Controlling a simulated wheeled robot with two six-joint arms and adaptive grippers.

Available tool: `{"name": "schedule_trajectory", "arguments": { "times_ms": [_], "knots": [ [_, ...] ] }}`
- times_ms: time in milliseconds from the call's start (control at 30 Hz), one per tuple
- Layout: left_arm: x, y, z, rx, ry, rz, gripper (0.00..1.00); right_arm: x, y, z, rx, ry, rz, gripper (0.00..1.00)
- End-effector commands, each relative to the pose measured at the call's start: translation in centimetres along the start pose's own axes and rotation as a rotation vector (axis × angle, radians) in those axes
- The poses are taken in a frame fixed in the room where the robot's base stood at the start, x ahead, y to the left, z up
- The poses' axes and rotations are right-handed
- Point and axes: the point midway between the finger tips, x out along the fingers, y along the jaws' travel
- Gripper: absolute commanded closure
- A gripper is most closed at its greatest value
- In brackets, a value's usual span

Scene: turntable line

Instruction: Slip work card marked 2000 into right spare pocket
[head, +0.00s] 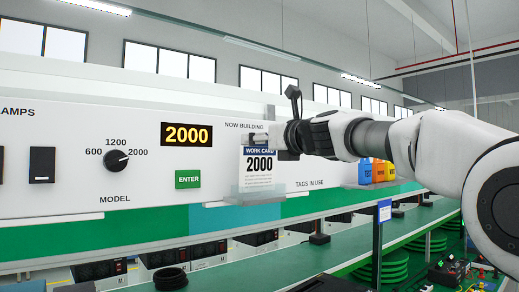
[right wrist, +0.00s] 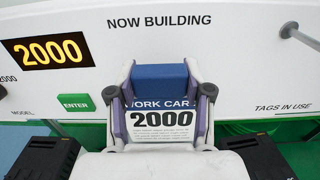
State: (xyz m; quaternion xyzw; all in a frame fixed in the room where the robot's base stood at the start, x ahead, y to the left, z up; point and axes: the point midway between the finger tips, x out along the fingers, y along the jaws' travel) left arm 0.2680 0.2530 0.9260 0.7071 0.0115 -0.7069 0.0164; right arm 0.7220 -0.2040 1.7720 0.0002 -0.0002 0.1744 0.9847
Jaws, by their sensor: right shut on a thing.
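The work card marked 2000 (head: 260,170) is white with a blue heading band and stands upright against the white panel, under the NOW BUILDING label. My right gripper (head: 262,140) is shut on the top of this card. In the right wrist view the card (right wrist: 162,122) and its blue top part (right wrist: 160,80) sit between the two fingers of my right gripper (right wrist: 160,95). The card's lower end is at a clear pocket (head: 259,195); it seems to be inside it, but the depth is hard to tell. I cannot make out a spare pocket. My left gripper is not in view.
A lit 2000 display (head: 187,135), a green ENTER button (head: 188,179) and a MODEL knob (head: 117,160) are left of the card. Orange and blue tags (head: 378,171) stand right, behind my arm. A green bench (head: 300,262) runs below.

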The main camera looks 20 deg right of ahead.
Motion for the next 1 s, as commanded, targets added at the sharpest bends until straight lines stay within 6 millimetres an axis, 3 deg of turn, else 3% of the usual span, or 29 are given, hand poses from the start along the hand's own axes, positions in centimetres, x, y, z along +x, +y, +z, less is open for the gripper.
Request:
{"name": "schedule_trajectory", "arguments": {
  "times_ms": [300,433,633,1000],
  "knots": [
    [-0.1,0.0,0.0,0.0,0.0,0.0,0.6,0.0,0.0,5.9,-0.006,-0.006,-0.001,1.0],
    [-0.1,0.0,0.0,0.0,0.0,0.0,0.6,0.1,0.0,7.7,-0.005,-0.004,0.001,1.0],
    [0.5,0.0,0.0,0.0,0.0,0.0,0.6,-0.7,0.0,8.5,-0.001,-0.001,-0.003,1.0],
    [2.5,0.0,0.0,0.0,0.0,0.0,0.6,-4.3,-0.1,8.5,0.0,-0.002,-0.003,1.0]
  ]
}}
